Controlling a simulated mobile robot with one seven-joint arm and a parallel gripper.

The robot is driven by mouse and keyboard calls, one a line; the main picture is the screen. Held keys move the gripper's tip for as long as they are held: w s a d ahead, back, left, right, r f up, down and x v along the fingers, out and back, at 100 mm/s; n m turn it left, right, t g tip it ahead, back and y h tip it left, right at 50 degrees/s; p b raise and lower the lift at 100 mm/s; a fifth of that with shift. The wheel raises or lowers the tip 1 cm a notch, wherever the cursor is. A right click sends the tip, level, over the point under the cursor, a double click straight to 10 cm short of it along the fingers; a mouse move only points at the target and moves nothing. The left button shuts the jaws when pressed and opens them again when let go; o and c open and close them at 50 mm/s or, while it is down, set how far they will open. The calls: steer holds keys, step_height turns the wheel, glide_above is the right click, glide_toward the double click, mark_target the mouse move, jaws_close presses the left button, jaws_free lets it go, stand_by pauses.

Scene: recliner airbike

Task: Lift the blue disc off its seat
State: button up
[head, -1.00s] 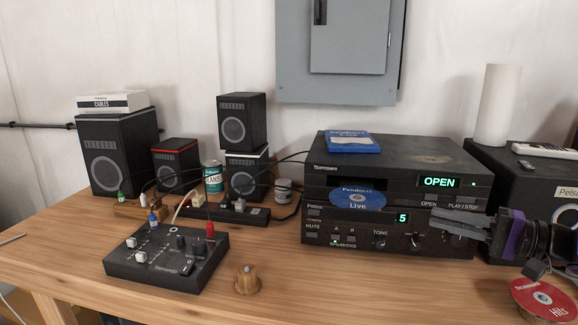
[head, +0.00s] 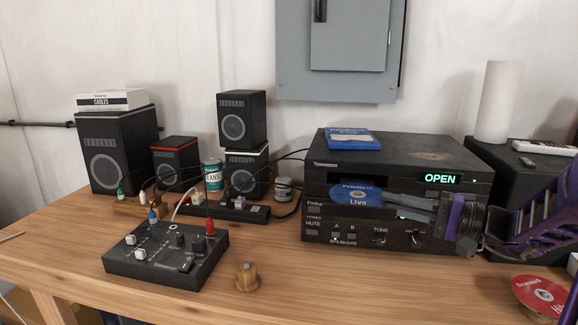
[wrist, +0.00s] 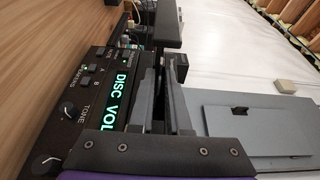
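The blue disc (head: 352,194), printed "Live", lies on the tray sticking out of the front of the upper black player (head: 400,163). The player's display reads "OPEN". My gripper (head: 372,203) reaches in from the right, with its dark fingers pointing left at the disc's right edge. The fingers look parted by a narrow gap, one above the other, in the head view. In the wrist view the gripper (wrist: 164,75) shows two dark fingers alongside the player front. The disc cannot be made out there, and contact with it is unclear.
The lower amplifier (head: 322,228) with its knobs is just beneath my fingers. A blue case (head: 353,139) lies on the player. A red disc (head: 542,296) is at the front right. A mixer (head: 165,262) and a wooden knob-like piece (head: 247,278) stand left; the table front between is clear.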

jaws_close()
steer(key=shift+r+p, duration=0.5)
steer(key=shift+r, duration=0.3)
stand_by(0.6)
step_height(320, 180, up, 3)
steer(key=shift+f+p, duration=0.1)
steer(key=shift+p, duration=0.75)
